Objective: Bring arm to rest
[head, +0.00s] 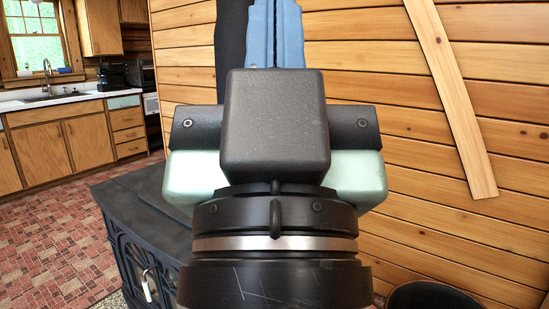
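My gripper (275,14) stands upright in the middle of the head view, close to the camera. Its two blue fingers point up and lie side by side, with only a thin dark line between them. Their tips run out at the top edge of the picture. No object shows between the fingers. The dark gripper body and wrist fill the centre and hide what is behind them.
A black stove (150,215) stands left of my arm, its dark pipe (230,50) rising behind the gripper. A log wall (380,60) with a slanted board (455,100) is behind. A dark round bin (425,296) is lower right. Open brick floor (50,240) leads to kitchen cabinets (60,140).

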